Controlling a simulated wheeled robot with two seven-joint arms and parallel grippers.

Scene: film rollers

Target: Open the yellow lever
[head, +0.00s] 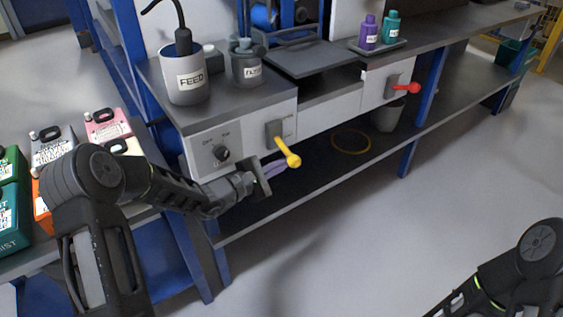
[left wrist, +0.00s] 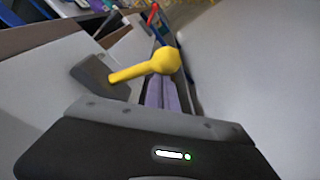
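The yellow lever (head: 287,150) sticks out from a grey mount on the front of the grey machine, its rounded end pointing down and to the right. In the left wrist view the lever (left wrist: 150,66) is close, and its knob overlaps the upper part of my fingers. My left gripper (head: 278,166) is just below the lever's end in the head view. Its lavender fingers (left wrist: 169,94) lie close together and look shut with nothing between them. I cannot tell whether they touch the lever. My right gripper is out of the picture; only part of that arm shows.
A red lever (head: 408,88) is farther right on the same front. The floor in front is clear.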

